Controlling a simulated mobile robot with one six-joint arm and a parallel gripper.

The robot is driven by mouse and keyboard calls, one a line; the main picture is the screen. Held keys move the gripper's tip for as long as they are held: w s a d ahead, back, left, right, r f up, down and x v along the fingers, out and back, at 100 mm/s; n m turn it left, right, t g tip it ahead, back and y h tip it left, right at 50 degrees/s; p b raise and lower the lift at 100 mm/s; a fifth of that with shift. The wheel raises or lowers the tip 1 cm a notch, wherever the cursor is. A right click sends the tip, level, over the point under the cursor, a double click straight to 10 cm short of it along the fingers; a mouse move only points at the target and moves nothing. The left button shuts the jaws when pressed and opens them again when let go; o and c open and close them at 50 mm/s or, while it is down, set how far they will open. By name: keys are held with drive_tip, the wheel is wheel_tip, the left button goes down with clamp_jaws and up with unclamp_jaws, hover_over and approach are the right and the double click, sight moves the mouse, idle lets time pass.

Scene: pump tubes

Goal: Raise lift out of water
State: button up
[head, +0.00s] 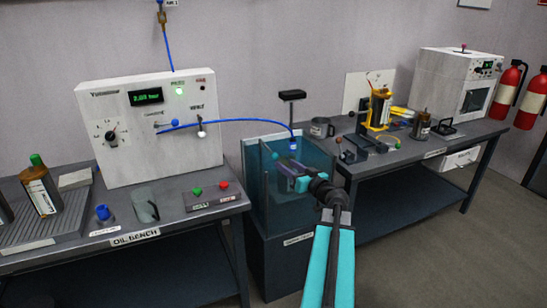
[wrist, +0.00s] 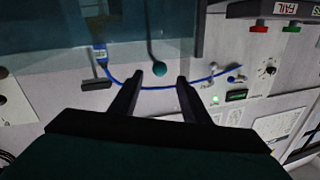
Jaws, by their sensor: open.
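A clear blue-tinted water tank (head: 262,205) stands between the two benches. A blue-capped fitting (head: 293,146) on the end of the blue hose (head: 235,122) is at the tank; the hose also shows in the wrist view (wrist: 124,85). A dark teal ball knob (wrist: 159,69) on a thin rod is just beyond and between my fingertips in the wrist view. I cannot tell whether they touch it. My gripper (head: 284,168) is open and empty over the tank; its fingers also show in the wrist view (wrist: 160,79). Which part is the lift is unclear.
A black T-shaped bar (head: 292,95) rises behind the tank. The white tester box (head: 150,125) has a lit green lamp. The left bench (head: 120,240) holds a red and green button box (head: 208,195). The right bench (head: 420,152) carries a yellow stand (head: 379,108).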

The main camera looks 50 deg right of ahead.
sight(277, 158)
drive_tip(key=shift+w+d+p, duration=0.25)
drive_tip(key=shift+w+d, duration=0.05)
drive_tip(key=shift+w, duration=1.15)
drive_tip(key=shift+w+d+p, duration=0.2)
drive_tip(key=shift+w+d, duration=0.05)
drive_tip(key=shift+w, duration=1.25)
drive_tip(key=shift+w+d+p, duration=0.25)
drive_tip(key=shift+w+d, duration=0.05)
drive_tip(key=shift+w, duration=1.15)
drive_tip(key=shift+c, duration=0.5)
